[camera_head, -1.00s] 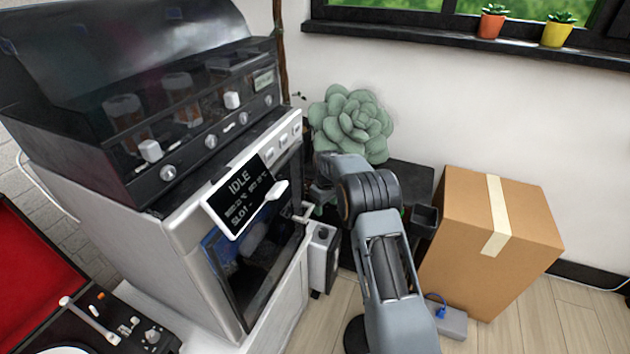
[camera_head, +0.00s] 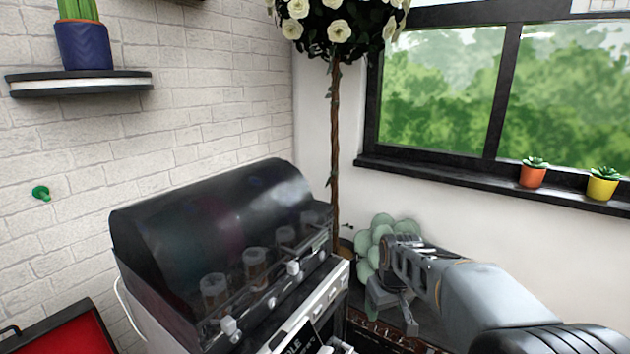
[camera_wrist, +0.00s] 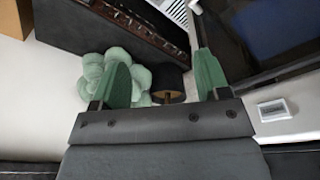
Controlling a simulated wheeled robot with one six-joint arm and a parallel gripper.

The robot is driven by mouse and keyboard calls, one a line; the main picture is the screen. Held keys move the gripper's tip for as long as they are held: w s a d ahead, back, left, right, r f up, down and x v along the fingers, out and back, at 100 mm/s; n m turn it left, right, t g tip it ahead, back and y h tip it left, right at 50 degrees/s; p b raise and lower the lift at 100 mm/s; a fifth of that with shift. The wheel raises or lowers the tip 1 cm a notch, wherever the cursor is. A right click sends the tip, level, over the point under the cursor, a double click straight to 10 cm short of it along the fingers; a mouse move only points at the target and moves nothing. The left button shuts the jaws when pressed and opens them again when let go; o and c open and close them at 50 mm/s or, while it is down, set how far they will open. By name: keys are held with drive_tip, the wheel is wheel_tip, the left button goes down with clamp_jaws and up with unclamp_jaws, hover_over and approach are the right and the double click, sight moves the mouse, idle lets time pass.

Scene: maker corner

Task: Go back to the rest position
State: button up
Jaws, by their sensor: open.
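My gripper (camera_head: 393,312) is at the end of my raised grey arm, in the lower right of the head view. In the wrist view my gripper (camera_wrist: 160,60) shows two green fingers spread apart, with nothing held between them. A pale green succulent (camera_head: 385,238) stands behind my gripper in the head view, partly hidden by it. The succulent also shows in the wrist view (camera_wrist: 93,72), beyond the left finger and partly covered by it.
A machine with a dark hood (camera_head: 215,225) stands left of my arm. A thin trunk (camera_head: 335,160) with white flowers rises behind it. A window sill (camera_head: 450,178) holds an orange pot (camera_head: 532,176) and a yellow pot (camera_head: 601,188). A wall shelf (camera_head: 80,84) is at upper left.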

drive_tip(key=s+r+m+t+p, duration=0.1)
drive_tip(key=s+r+m+p, duration=0.2)
drive_tip(key=s+r+p, duration=0.7)
drive_tip(key=s+r, duration=0.2)
drive_tip(key=s, duration=0.5)
drive_tip(key=shift+s+r+t, duration=0.15)
drive_tip(key=shift+t, duration=0.15)
